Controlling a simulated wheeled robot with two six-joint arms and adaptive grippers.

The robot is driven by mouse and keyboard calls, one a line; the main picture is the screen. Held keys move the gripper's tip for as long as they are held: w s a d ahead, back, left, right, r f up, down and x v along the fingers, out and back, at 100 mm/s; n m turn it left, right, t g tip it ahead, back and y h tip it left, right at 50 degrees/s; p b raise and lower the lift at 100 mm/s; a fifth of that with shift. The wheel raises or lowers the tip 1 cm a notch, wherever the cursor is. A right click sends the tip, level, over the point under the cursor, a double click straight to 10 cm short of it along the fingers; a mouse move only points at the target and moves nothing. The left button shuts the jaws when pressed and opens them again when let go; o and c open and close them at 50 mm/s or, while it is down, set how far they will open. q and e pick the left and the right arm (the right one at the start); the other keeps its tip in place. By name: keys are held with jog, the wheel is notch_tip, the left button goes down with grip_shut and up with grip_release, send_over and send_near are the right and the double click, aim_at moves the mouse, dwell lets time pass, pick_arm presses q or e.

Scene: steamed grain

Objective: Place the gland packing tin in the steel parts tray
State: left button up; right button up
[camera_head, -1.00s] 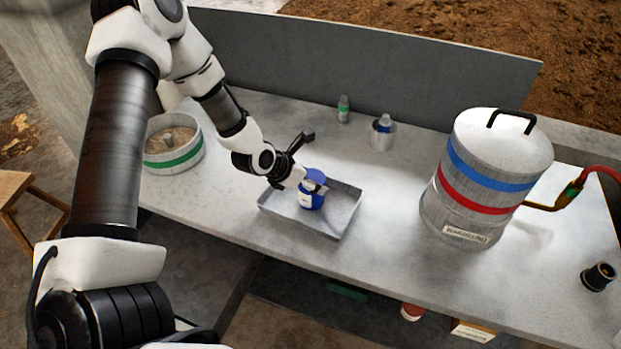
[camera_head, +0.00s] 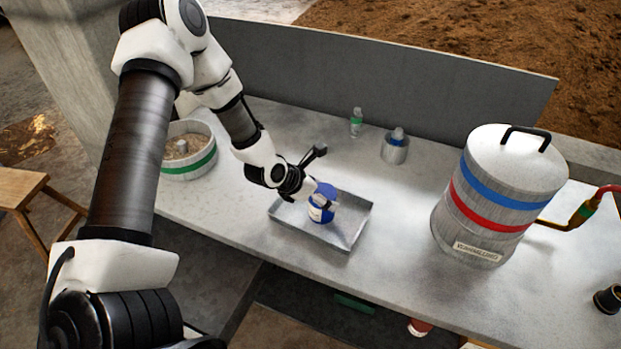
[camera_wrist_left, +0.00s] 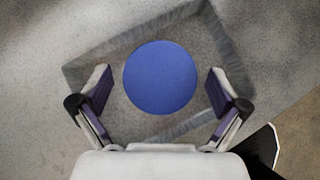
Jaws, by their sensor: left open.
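The gland packing tin (camera_head: 319,213) is blue with a pale label and stands upright inside the steel parts tray (camera_head: 346,243). In the left wrist view its round blue lid (camera_wrist_left: 160,77) lies between the fingers, with a gap on each side. The tray's low walls (camera_wrist_left: 225,45) surround it there. My left gripper (camera_head: 325,198) is open around the tin's upper part, and its fingers (camera_wrist_left: 159,92) do not touch the lid. Part of the tin is hidden by the gripper in the head view. My right gripper is not in view.
A green-banded round container (camera_head: 187,160) is at left. A small bottle (camera_head: 356,124) and a metal cup (camera_head: 395,150) stand behind. The counter in front of the steamer is clear.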

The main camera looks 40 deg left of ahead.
pick_arm(q)
jog(key=p+v, duration=0.7)
jog(key=v, duration=0.5)
jog(key=s+d+f+m+g+y, duration=0.1)
jog(key=s+d+f+m+g, duration=0.1)
jog(key=s+d+f+m, duration=0.2)
jog(key=s+d+f+m+g+y, duration=0.1)
jog(key=s+d+f+m+g, duration=0.2)
jog(key=m, duration=1.4)
jog(key=s+d+f+m+g, duration=0.2)
jog(key=s+d+f+m, duration=0.2)
jog(key=s+f+m, duration=0.4)
jog(key=s+m, duration=0.2)
jog(key=s, duration=0.4)
jog(key=shift+d+f+m+g+y, duration=0.3)
jog(key=shift+d+g+y, duration=0.05)
jog(key=shift+g+y, duration=0.05)
